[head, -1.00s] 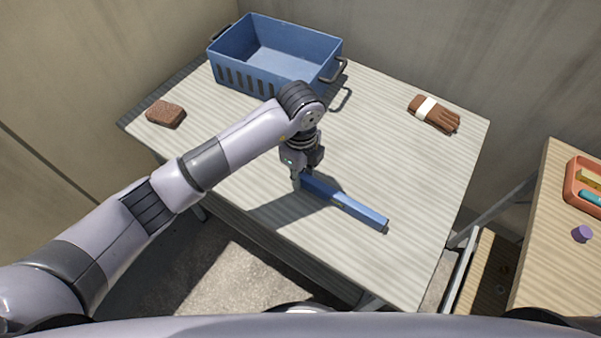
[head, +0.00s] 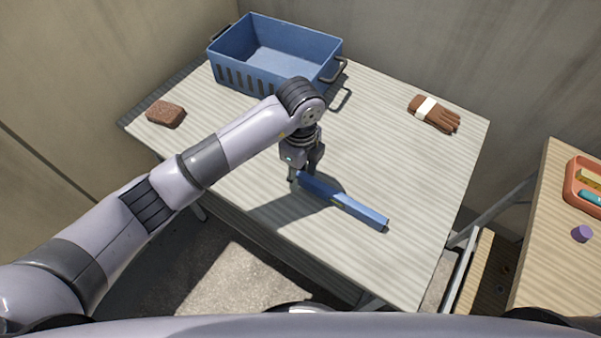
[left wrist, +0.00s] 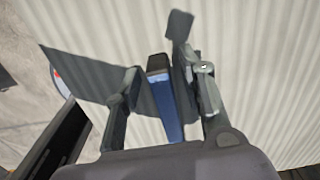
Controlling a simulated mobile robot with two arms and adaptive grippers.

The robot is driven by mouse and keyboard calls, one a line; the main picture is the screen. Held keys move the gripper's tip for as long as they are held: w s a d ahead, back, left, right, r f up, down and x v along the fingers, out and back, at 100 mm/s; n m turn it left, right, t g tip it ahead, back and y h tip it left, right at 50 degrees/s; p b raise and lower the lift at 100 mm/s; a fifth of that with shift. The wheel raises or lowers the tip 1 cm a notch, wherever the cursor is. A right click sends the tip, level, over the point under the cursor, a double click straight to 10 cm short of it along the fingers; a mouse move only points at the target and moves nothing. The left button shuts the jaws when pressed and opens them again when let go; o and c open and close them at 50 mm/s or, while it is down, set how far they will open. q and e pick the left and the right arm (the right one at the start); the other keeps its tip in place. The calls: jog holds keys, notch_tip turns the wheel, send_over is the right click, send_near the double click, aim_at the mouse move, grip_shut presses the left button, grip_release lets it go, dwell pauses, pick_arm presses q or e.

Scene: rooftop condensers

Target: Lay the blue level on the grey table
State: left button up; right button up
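The blue level (head: 345,203) lies on the grey table (head: 400,165), a long bar slanting from the middle down toward the front right corner. My left gripper (head: 302,174) is just above its far left end. In the left wrist view, the open left gripper (left wrist: 153,72) has a finger on each side of the end of the blue level (left wrist: 166,104), with a gap on the left side. Whether the right finger touches it I cannot tell. My right gripper does not show.
A blue crate (head: 240,80) stands at the table's back. A brown sponge-like block (head: 166,114) lies at the left and brown gloves (head: 434,114) at the back right. A wooden table (head: 553,240) with an orange tray (head: 575,190) and purple cap (head: 582,234) stands at right.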

pick_arm(q)
notch_tip(320, 180, up, 11)
jog(key=shift+r, duration=0.2)
dwell(0.3)
